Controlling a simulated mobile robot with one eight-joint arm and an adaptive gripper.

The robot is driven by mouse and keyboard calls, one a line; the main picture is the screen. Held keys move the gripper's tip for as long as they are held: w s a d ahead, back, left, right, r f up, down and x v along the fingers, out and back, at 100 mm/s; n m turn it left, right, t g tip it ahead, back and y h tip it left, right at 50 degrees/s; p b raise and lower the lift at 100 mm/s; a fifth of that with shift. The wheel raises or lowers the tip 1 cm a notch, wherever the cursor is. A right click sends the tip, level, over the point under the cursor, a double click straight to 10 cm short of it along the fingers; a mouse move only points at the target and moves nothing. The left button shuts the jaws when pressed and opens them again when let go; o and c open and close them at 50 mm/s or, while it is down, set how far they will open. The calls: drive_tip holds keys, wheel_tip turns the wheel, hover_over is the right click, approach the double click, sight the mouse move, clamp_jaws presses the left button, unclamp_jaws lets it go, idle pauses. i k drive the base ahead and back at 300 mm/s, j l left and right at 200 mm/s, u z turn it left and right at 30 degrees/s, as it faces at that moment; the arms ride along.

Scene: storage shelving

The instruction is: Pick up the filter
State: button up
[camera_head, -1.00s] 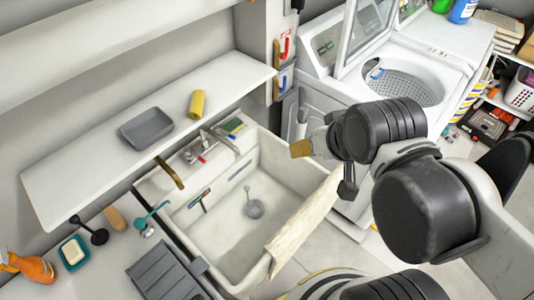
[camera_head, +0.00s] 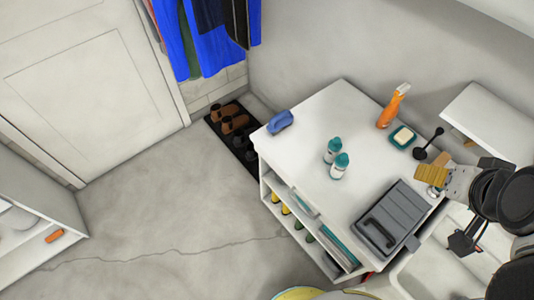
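I cannot pick out anything that is clearly the filter in the camera_head view. My gripper (camera_head: 432,173) is at the right side, above the right end of the white counter. A tan, ribbed block shows at its tip. I cannot tell whether this block is a finger part or a thing held, or whether the fingers are open or shut. Near the tip a small tan piece (camera_head: 441,158) is partly hidden. A black plunger-like tool (camera_head: 428,145) stands just left of it.
The white counter (camera_head: 316,125) holds two teal-capped bottles (camera_head: 336,157), a blue object (camera_head: 280,122), an orange spray bottle (camera_head: 393,106), a teal soap dish (camera_head: 403,137) and a grey case (camera_head: 391,220). The sink (camera_head: 427,272) is at lower right. Open floor (camera_head: 165,225) lies left.

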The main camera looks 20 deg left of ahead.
sight(335, 145)
drive_tip(key=u, duration=0.6)
drive_tip(key=k+j+z, duration=0.1)
drive_tip(key=j+z, duration=0.25)
drive_tip(key=k+j+z, duration=0.15)
drive_tip(key=j+z, duration=0.2)
drive_tip(key=j, duration=0.15)
drive_tip(key=k+j+z, duration=0.15)
drive_tip(key=j+z, duration=0.2)
drive_tip(key=k+j+z, duration=0.35)
drive_tip(key=i+j, duration=0.05)
drive_tip(key=i, duration=0.05)
